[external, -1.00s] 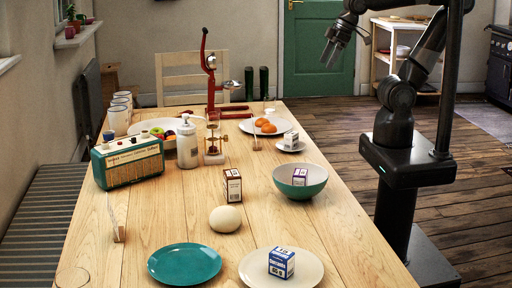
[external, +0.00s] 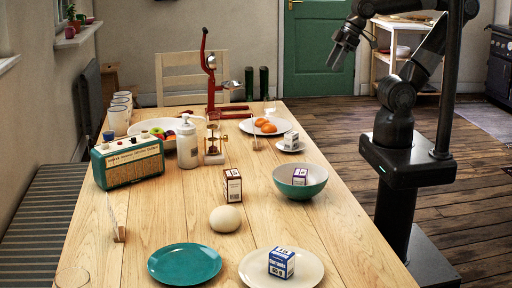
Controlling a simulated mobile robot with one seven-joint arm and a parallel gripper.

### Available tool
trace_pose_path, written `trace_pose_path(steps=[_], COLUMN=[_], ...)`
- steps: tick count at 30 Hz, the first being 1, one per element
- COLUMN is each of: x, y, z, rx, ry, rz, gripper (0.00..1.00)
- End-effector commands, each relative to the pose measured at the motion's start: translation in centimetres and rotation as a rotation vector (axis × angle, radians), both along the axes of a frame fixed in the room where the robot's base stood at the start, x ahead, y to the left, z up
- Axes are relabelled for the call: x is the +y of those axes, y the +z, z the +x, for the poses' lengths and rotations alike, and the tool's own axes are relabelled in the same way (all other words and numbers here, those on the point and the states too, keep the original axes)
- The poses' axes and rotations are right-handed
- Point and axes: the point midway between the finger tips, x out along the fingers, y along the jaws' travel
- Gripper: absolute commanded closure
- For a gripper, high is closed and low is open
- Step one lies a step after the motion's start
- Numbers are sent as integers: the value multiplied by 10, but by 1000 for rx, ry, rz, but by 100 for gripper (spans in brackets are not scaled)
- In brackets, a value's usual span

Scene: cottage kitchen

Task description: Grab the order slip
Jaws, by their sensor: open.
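A thin pale slip (external: 112,214) stands upright, seen nearly edge-on, in a small wooden holder (external: 119,235) at the table's left front. It looks like an order slip, but its writing cannot be read. Another thin upright piece (external: 255,136) stands near the plate of oranges; it is too small to identify. My gripper (external: 335,62) is open and empty, pointing down, high beyond the table's right side and far from both.
The wooden table (external: 170,220) holds a teal radio (external: 128,163), a white bottle (external: 187,146), a red press (external: 212,85), a bowl (external: 300,183), a pale round object (external: 225,219), a teal plate (external: 184,263) and a plate with a blue box (external: 281,263). Bare wood surrounds the slip holder.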

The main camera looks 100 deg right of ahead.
Motion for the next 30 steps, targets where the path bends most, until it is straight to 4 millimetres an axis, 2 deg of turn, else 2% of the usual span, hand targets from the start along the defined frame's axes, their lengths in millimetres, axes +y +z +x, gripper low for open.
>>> trace_pose_path(steps=[1,8,17,23,30], x=[0,0,-1,-11,-32], y=[0,0,1,3,-3], z=[0,0,4,35,89], rx=[0,0,9,80,188], ry=[0,0,-21,-181,-473], rz=[0,0,8,62,146], gripper=[54,72,72,72,72])
